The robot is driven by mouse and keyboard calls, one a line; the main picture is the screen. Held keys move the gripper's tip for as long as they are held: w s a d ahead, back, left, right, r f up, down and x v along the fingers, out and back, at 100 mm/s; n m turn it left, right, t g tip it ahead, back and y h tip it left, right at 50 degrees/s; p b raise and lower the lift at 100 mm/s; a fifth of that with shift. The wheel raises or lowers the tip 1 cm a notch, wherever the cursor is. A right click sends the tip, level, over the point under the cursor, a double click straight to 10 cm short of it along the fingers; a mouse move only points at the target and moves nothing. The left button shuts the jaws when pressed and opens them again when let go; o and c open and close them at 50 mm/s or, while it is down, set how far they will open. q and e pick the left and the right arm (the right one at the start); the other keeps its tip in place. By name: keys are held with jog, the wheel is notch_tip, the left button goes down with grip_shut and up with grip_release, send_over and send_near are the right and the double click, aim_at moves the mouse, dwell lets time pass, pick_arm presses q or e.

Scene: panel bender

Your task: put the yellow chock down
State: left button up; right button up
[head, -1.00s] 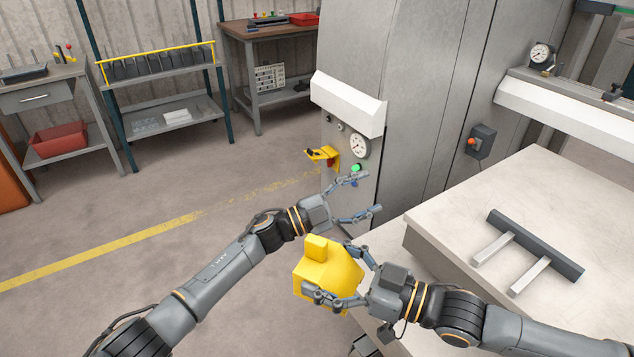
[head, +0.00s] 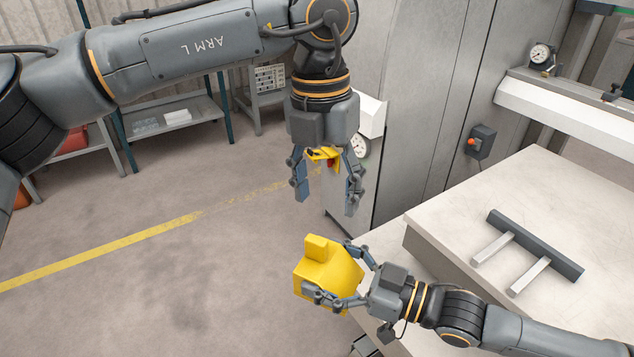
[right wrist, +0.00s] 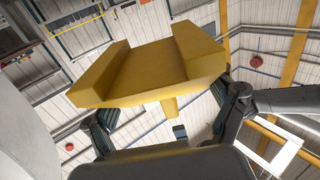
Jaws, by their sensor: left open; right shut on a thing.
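In the right wrist view the chock (right wrist: 150,75) fills the upper middle, between the fingers. My left gripper (head: 326,195) is open and empty, pointing down above the chock and apart from it. Its arm crosses the top left of the head view.
A pale table (head: 450,215) at the right bears a dark bar with two light prongs (head: 535,245). The floor (head: 170,280) at left is clear, with a yellow line (head: 120,245).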

aim_at(317, 238)
pick_arm(q)
jog(key=shift+y, duration=0.3)
jog(key=f, duration=0.7)
jog(key=a+f, duration=0.1)
jog(key=f, duration=0.3)
jog(key=shift+w+a+f, duration=0.1)
jog(key=shift+w+f, duration=0.1)
grip_shut()
pick_arm(e)
jog(key=o, duration=1.2)
jog(key=shift+c, duration=0.2)
jog(key=shift+d, duration=0.1)
